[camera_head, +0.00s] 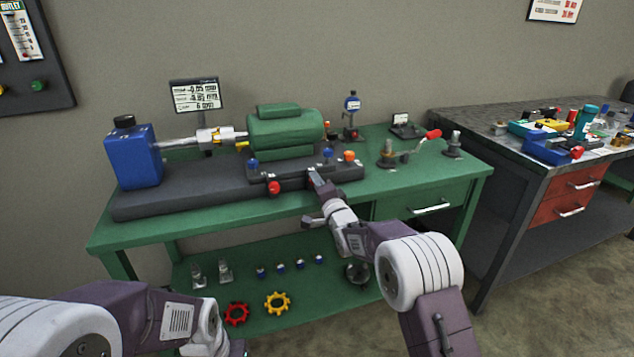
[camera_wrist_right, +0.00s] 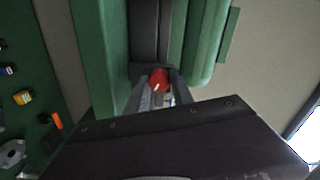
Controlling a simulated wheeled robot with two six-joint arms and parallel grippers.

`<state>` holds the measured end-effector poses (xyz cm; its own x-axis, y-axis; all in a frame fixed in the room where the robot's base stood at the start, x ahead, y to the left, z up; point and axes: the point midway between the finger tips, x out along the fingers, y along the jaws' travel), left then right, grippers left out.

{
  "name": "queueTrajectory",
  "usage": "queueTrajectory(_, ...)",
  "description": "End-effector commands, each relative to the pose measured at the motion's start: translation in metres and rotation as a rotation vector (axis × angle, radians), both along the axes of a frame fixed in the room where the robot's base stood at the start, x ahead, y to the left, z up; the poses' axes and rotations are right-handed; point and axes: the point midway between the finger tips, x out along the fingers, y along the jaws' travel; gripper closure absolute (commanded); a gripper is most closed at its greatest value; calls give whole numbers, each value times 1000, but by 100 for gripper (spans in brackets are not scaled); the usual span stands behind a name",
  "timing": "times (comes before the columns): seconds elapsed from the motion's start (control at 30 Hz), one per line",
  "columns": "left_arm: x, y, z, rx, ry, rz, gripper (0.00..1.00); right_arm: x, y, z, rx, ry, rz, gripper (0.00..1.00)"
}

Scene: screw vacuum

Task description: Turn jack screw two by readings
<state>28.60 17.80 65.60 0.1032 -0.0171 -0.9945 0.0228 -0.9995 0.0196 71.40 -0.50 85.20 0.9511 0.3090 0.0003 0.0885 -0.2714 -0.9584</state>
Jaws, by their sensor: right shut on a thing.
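The green motor (camera_head: 285,130) stands on a dark base (camera_head: 190,197) on the green bench. A red jack screw knob (camera_head: 273,187) sticks out at the front of the base, left of my right gripper. My right gripper (camera_head: 314,177) is at the front edge of the base, below the motor. In the right wrist view it (camera_wrist_right: 160,92) is shut on a red screw knob (camera_wrist_right: 159,80); in the head view the gripper hides that knob. A readout screen (camera_head: 196,96) behind the shaft shows several lines, too small to read surely. My left wrist is at the bottom left; its fingers are out of frame.
A blue housing (camera_head: 133,157) joins the motor through a shaft coupling (camera_head: 210,138). A dial gauge (camera_head: 352,104) and a red-handled tool (camera_head: 431,135) stand to the right. The lower shelf (camera_head: 330,290) holds small parts and gears. A cluttered second bench (camera_head: 480,118) is at right.

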Motion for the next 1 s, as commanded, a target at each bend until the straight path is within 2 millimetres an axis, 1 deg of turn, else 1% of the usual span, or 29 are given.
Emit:
queueTrajectory(0.3, 0, 0, 8, 0, 0, 0, 43, 0, 0, -1, 279, 95, 0, 100)
queueTrajectory(0.6, 0, 0, 13, 0, 0, 0, 43, 0, 0, -2, 504, 168, -1, 100)
queueTrajectory(0.8, 0, 0, 15, 0, 0, 0, 43, 0, 0, -3, 607, 201, -1, 100)
queueTrajectory(1.0, 0, 0, 16, 0, 0, 0, 43, 0, 0, -3, 666, 220, -1, 100)
